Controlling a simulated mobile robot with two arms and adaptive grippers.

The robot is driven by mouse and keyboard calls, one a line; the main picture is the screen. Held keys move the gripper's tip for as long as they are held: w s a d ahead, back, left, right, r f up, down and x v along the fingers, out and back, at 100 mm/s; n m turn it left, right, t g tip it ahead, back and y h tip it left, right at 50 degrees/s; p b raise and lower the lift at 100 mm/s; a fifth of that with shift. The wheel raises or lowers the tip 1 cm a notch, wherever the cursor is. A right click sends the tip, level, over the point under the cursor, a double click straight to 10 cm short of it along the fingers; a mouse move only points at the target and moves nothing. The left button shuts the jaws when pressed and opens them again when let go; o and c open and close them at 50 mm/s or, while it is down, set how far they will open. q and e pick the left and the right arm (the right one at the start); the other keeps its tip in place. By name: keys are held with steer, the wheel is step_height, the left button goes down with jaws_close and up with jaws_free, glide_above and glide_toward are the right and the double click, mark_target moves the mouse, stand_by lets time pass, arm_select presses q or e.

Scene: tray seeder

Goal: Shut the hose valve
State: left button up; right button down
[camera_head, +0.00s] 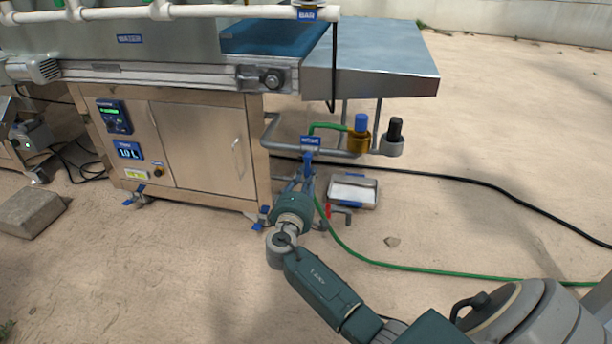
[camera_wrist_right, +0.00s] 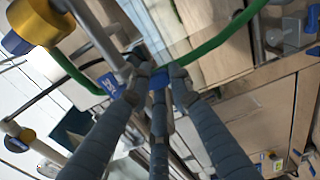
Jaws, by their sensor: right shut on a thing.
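The hose valve's blue handle (camera_head: 308,157) shows in the head view just below a small blue label (camera_head: 310,142), beside the cabinet's right corner. My right gripper (camera_head: 306,174) reaches it from below. The valve body is mostly hidden behind the fingers and pipes. A green hose (camera_head: 350,252) runs from near the gripper across the ground to the right. My left gripper is out of view.
The steel cabinet (camera_head: 205,145) stands left of the gripper, under a conveyor. A pipe with a brass and blue fitting (camera_head: 359,134) and a black-topped one (camera_head: 394,138) is to the right. A tray (camera_head: 352,190) and red lever (camera_head: 337,208) sit close by. Open ground lies right.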

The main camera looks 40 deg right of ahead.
steer(key=shift+f, duration=0.15)
steer(key=c, duration=1.6)
jaws_free()
steer(key=v, duration=1.2)
steer(key=shift+s, duration=0.1)
